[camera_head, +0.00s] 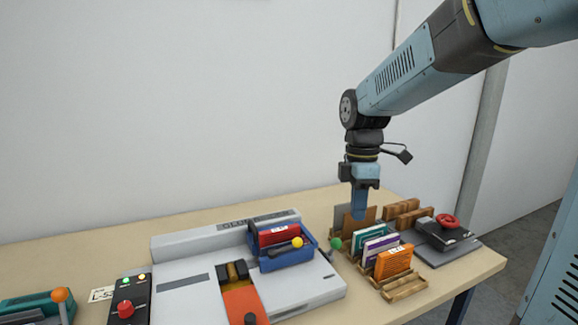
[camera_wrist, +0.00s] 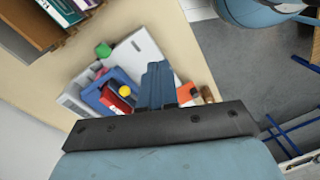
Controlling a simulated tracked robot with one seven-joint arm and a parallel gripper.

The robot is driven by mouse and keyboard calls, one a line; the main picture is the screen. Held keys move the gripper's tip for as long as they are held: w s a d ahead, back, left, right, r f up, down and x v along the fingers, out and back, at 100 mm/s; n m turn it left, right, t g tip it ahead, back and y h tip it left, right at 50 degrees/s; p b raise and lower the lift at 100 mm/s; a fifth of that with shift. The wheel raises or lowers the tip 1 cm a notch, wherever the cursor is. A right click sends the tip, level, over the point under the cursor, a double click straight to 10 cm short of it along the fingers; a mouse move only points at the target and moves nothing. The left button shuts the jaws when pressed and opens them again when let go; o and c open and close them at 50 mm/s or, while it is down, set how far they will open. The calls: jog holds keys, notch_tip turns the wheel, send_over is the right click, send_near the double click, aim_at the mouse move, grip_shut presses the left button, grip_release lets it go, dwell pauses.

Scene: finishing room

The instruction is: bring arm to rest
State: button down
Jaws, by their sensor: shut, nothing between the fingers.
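My arm reaches in from the upper right in the head view, bent down at the wrist. My gripper (camera_head: 359,213) points straight down above the back of a wooden rack, its blue fingers shut with nothing between them. The shut fingers also show in the wrist view (camera_wrist: 158,82). In the head view the fingertips are in front of or close to a brown upright panel (camera_head: 357,220); I cannot tell whether they touch it.
The wooden rack (camera_head: 405,288) holds teal, purple and orange (camera_head: 393,262) items. Left of it stands a grey machine (camera_head: 190,285) with a blue tray (camera_head: 288,258). A red-knobbed device (camera_head: 446,222) sits at right. Bare table (camera_head: 490,262) shows near the right edge.

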jog(key=s+d+r+m+t, duration=0.2)
jog(key=s+d+m+t, duration=0.1)
jog(key=s+m, duration=0.4)
jog(key=s+d+r+m+t, duration=0.2)
jog(key=s+d+m, duration=0.3)
jog(key=m, duration=0.6)
jog(key=shift+s+d+r+t, duration=0.35)
jog(key=shift+s+t, duration=0.55)
jog(key=shift+s, duration=0.1)
jog(key=shift+s, duration=0.1)
